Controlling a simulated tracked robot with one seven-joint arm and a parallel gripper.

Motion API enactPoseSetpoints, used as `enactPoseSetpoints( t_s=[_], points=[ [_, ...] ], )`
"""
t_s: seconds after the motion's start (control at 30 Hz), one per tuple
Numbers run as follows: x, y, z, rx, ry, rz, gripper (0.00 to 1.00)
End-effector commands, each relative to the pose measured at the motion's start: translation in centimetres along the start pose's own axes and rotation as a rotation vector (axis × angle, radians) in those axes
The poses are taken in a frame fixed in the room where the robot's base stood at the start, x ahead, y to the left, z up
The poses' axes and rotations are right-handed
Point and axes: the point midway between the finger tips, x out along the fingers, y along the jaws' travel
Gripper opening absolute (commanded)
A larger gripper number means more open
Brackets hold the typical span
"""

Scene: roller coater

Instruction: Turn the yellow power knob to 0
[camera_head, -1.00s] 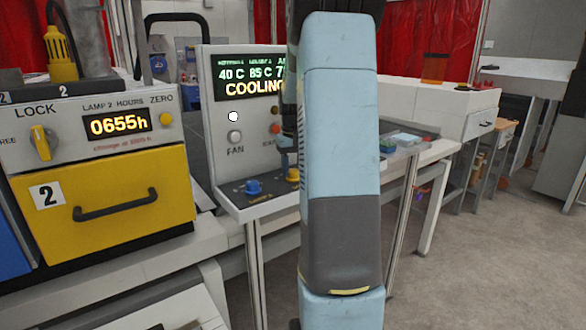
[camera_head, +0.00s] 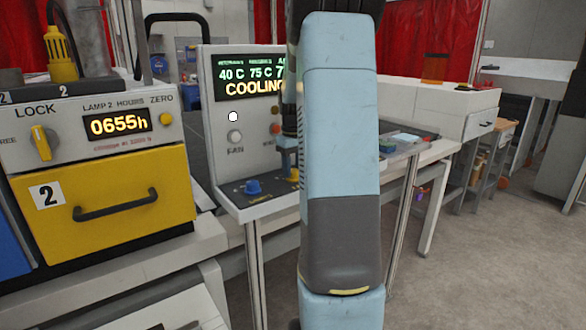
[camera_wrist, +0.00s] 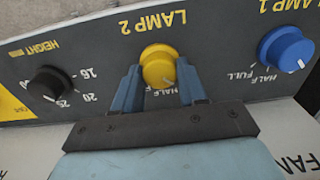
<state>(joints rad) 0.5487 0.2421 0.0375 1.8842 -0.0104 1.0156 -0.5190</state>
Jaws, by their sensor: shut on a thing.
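The yellow knob marked LAMP 2 (camera_wrist: 159,64) sits on the dark control panel in the wrist view. My gripper (camera_wrist: 158,84) has its two blue fingers on either side of the knob and is shut on it. A white pointer line shows on the knob's near edge; its exact setting cannot be told. In the head view the yellow knob (camera_head: 293,175) is partly hidden behind my arm, with my gripper (camera_head: 288,158) just above it.
A blue LAMP 1 knob (camera_wrist: 286,49) and a black HEIGHT knob (camera_wrist: 50,84) flank the yellow one. The upright display (camera_head: 247,88) reads COOLING. A yellow drawer marked 2 (camera_head: 110,195) stands left. Open floor (camera_head: 480,250) lies right.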

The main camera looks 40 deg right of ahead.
Motion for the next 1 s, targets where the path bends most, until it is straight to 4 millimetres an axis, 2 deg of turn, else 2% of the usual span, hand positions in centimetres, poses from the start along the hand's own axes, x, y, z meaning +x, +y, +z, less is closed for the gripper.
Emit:
enactPoseSetpoints(
  t_s=[0.07,0.1,0.33,0.67,0.87,1.0],
  points=[
    [-0.1,0.0,-0.1,-0.001,0.002,0.001,0.11],
    [-0.1,0.0,-0.1,-0.001,0.002,0.001,0.43],
    [0.0,0.0,0.0,0.000,0.001,0.001,0.65],
    [-0.3,0.0,0.0,0.001,0.001,0.001,0.67],
    [-2.8,0.0,-0.1,0.000,0.004,0.003,0.67],
    [-5.6,0.0,-0.1,0.000,0.004,0.003,0.67]
  ],
)
